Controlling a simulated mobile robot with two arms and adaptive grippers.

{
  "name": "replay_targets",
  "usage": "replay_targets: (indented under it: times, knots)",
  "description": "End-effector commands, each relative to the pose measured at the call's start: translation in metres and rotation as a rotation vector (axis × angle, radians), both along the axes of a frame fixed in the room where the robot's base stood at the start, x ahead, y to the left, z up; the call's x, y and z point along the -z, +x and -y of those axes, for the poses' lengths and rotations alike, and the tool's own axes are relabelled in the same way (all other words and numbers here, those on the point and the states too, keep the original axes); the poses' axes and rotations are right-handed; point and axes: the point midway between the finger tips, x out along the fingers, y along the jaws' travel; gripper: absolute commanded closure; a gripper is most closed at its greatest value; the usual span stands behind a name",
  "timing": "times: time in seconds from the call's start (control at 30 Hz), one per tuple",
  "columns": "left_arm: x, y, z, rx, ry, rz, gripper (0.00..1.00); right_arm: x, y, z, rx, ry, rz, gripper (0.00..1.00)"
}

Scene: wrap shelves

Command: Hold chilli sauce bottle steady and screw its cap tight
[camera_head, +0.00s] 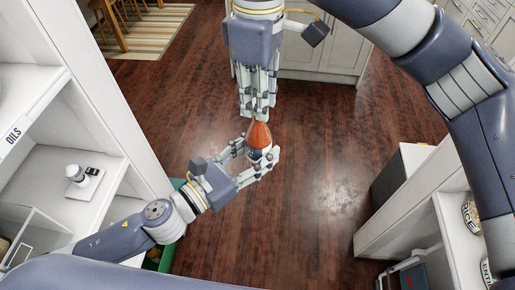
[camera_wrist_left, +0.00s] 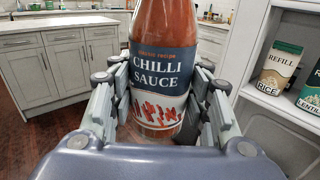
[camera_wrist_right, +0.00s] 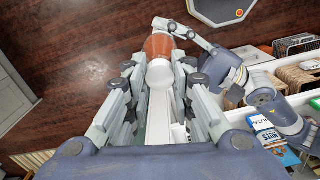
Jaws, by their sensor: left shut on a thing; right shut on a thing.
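The chilli sauce bottle (camera_head: 259,136) is orange-red and upright in the head view. Its dark blue and white label reads CHILLI SAUCE in the left wrist view (camera_wrist_left: 160,70). My left gripper (camera_head: 258,156) is shut around the bottle's body, fingers on both sides. My right gripper (camera_head: 258,112) points down from above and is shut at the bottle's top. In the right wrist view a pale, rounded cap (camera_wrist_right: 160,73) shows between its fingers, in line with the orange bottle (camera_wrist_right: 158,46). The fingers hide the cap in the head view, and its seating cannot be told.
A white shelf unit (camera_head: 95,120) marked OILS stands on the left, with a small white device (camera_head: 84,180). Another shelf with jars (camera_head: 472,216) stands on the right. Refill packs (camera_wrist_left: 281,66) show in the left wrist view. Open wooden floor (camera_head: 315,200) lies below the bottle.

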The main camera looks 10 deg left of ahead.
Motion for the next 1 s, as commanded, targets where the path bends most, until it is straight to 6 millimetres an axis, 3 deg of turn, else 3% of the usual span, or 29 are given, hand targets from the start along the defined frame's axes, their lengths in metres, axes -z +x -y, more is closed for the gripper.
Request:
replay_targets:
  times: [1.0]
  knots:
    - [-0.0018,-0.0016,0.0018,0.006,0.0,0.006,1.0,0.0014,0.0018,-0.0002,1.699,0.004,0.006,1.0]
